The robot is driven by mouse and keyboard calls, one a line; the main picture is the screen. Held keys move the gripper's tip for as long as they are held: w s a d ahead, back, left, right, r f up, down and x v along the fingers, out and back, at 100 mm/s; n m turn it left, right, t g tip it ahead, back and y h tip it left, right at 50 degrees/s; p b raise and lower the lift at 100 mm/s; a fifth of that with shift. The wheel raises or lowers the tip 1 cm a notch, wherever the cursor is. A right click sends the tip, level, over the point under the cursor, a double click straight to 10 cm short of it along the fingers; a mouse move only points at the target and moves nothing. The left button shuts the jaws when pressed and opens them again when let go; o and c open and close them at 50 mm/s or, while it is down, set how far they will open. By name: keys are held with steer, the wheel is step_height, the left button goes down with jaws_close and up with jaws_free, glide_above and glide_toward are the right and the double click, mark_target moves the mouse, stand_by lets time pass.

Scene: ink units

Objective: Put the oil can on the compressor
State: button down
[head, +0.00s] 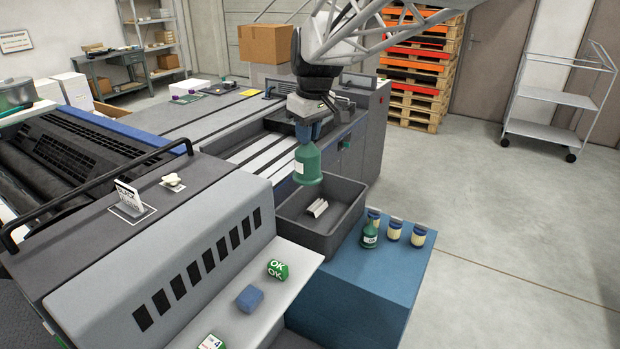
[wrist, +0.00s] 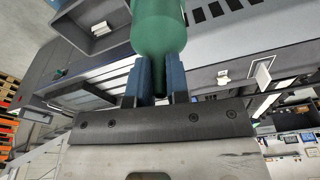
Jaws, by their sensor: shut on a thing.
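My gripper (head: 309,132) is shut on a green oil can (head: 307,167) with a white label, held upright in the air above the grey bin. In the wrist view the two blue fingers of my gripper (wrist: 160,72) pinch the narrow end of the green can (wrist: 158,30). A blue box-shaped unit (head: 350,292), which may be the compressor, stands at the lower right.
A light ledge (head: 235,310) carries a green OK block (head: 277,270) and a blue block (head: 249,298). A black rail (head: 100,190) rises at left.

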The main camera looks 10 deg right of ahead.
steer(key=s+d+m+h, duration=0.1)
steer(key=s+d+m, duration=0.3)
steer(key=d, duration=0.8)
steer(key=s+d+m, duration=0.2)
steer(key=s+d, duration=0.4)
steer(key=d, duration=0.7)
step_height(320, 180, down, 45)
steer(key=shift+w, duration=0.15)
steer(key=shift+a+f, duration=0.1)
steer(key=w+d, duration=0.3)
steer(key=w, duration=0.4)
steer(key=w+d+f, duration=0.1)
steer(key=w+d, duration=0.2)
steer(key=w, duration=0.4)
steer(key=shift+w+d+f, duration=0.2)
steer(key=shift+w, duration=0.15)
steer(key=shift+f, duration=0.15)
